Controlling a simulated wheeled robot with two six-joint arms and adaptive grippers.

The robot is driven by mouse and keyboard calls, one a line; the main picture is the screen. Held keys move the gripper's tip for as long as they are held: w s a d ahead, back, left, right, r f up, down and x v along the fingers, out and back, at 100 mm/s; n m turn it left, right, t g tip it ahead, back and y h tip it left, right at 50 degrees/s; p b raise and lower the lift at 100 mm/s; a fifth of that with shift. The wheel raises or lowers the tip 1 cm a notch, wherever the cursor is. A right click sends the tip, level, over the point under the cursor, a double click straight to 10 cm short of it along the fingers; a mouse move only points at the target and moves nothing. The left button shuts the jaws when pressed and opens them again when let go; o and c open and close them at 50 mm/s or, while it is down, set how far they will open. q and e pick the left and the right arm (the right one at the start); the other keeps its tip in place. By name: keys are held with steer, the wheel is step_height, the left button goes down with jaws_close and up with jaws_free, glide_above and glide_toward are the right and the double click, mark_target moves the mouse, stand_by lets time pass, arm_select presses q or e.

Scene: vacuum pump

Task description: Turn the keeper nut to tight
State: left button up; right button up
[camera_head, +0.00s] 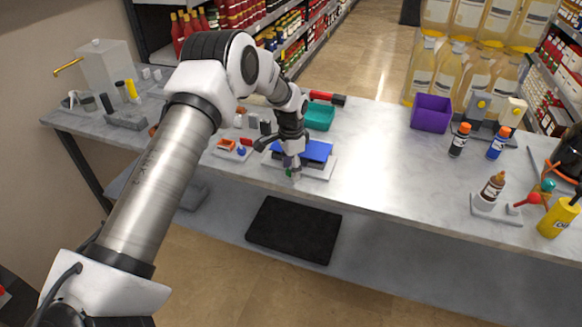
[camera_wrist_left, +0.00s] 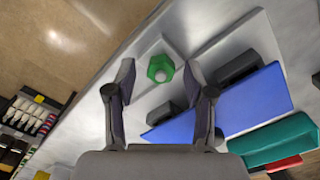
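The keeper nut appears to be the small green hexagonal piece (camera_wrist_left: 160,68) with a pale centre, on the pale base plate beside the blue-topped unit (camera_wrist_left: 245,108). In the head view the green nut (camera_head: 292,173) shows just below my left gripper (camera_head: 289,163), at the front of the unit (camera_head: 318,151). In the left wrist view the left gripper's fingers (camera_wrist_left: 161,78) are spread, one on each side of the nut, with gaps on both sides. I cannot tell whether the fingertips are down at its height. My right gripper is not in view.
A teal bin (camera_head: 320,118) stands behind the unit and a purple bin (camera_head: 431,112) farther right. A small tray (camera_head: 230,152) with coloured parts lies left of the unit. Bottles and a glue holder (camera_head: 497,208) stand at right. The table (camera_head: 400,170) is clear right of the unit.

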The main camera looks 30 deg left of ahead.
arm_select(q)
step_height(320, 180, up, 12)
stand_by(0.4)
steer(key=s+d+f+m+g, duration=0.1)
steer(key=s+d+f+g, duration=0.25)
steer(key=s+f, duration=0.65)
steer(key=s+d+f+g, duration=0.2)
steer(key=s+d+f, duration=0.3)
steer(key=s+f, duration=0.5)
steer(key=s+d+f+n+t, duration=0.1)
steer(key=s+d+f+n, duration=0.15)
steer(key=s, duration=0.45)
steer(key=s+d+f+n+t, duration=0.1)
steer(key=s+d+f+n, duration=0.15)
steer(key=s, duration=0.55)
steer(key=s+d+f+n+t, duration=0.1)
steer(key=s+f, duration=0.2)
steer(key=s, duration=0.4)
steer(key=w+n+t, duration=0.1)
steer(key=w, duration=0.1)
steer(key=w+t, duration=0.1)
steer(key=w, duration=0.1)
steer(key=shift+w+a+r+n+t, duration=0.1)
steer(key=shift+a+n+t, duration=0.15)
steer(key=shift+n, duration=0.15)
